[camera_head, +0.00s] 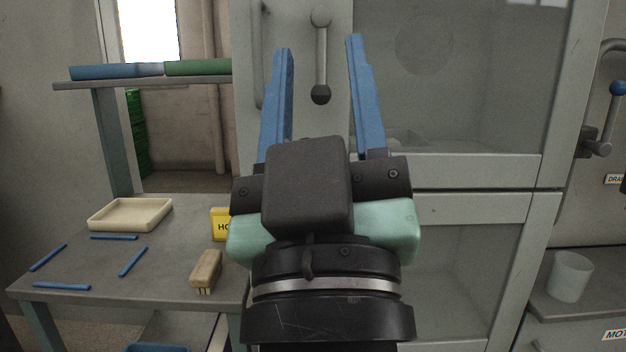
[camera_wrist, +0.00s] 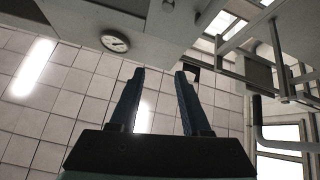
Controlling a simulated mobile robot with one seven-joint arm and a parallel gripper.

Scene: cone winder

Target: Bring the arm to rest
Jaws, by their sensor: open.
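My gripper (camera_head: 318,48) is raised in the middle of the head view, with its two blue fingers pointing up. The fingers are apart and nothing is between them. It stands in front of the grey machine cabinet (camera_head: 445,205) and hides part of it.
At left is a grey table (camera_head: 175,262) with a cream tray (camera_head: 130,215), several blue sticks (camera_head: 133,261), a brush (camera_head: 206,270) and a partly hidden yellow sign (camera_head: 220,224). A shelf (camera_head: 150,82) above holds blue and green rolls. A white cup (camera_head: 570,277) stands on a right ledge.

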